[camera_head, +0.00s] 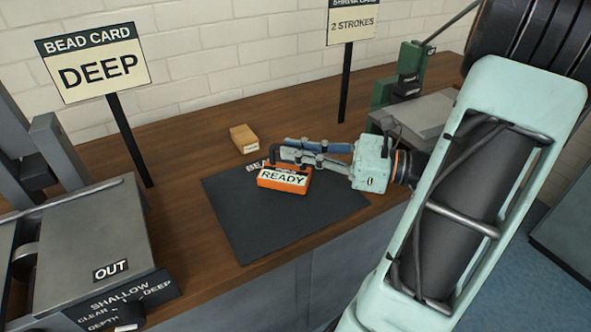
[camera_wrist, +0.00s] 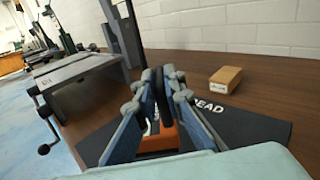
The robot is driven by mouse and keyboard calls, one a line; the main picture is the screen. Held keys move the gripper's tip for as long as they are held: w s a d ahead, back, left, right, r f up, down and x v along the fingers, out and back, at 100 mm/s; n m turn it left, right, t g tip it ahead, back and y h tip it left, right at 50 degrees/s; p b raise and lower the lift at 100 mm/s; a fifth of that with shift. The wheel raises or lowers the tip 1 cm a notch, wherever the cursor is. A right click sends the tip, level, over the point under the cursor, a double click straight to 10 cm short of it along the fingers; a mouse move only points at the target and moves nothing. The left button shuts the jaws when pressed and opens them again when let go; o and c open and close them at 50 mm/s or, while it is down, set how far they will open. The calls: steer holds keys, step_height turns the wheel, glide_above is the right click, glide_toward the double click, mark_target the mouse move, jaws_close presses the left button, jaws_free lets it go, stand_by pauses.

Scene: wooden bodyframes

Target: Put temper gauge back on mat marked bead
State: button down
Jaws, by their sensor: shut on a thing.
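The orange temper gauge (camera_head: 284,186) shows a white READY label in the head view. It is over the far part of the dark mat (camera_head: 250,222), partly covering the mat's BEAD lettering. I cannot tell whether its underside touches the mat. My gripper (camera_head: 276,153) comes in from the right and is shut on the top of the gauge. In the wrist view the gauge (camera_wrist: 158,138) shows as an orange body between and below the blue-grey fingers (camera_wrist: 158,85), mostly hidden. The mat (camera_wrist: 260,125) with its lettering lies to the right there.
A small tan box (camera_head: 244,138) stands on the bench just behind the mat. A BEAD CARD DEEP sign (camera_head: 97,65) and a 2 STROKES sign (camera_head: 352,25) stand on posts behind. A grey machine marked OUT (camera_head: 85,240) is at left, a green one (camera_head: 403,80) at back right.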

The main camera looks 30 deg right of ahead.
steer(key=shift+w+d+f, duration=0.1)
steer(key=shift+w+f, duration=0.25)
steer(key=shift+f, duration=0.1)
steer(key=shift+w+f+b, duration=0.2)
steer(key=shift+f+b, duration=0.55)
steer(key=shift+f, duration=0.9)
steer(key=shift+f, duration=0.1)
steer(key=c, duration=2)
jaws_free()
steer(key=shift+s+d, duration=0.2)
steer(key=shift+d, duration=0.05)
steer(key=p+v, duration=0.2)
steer(key=v, duration=0.9)
steer(key=shift+s+d+p, duration=0.15)
steer(key=shift+d+p, duration=0.05)
steer(key=shift+p, duration=0.1)
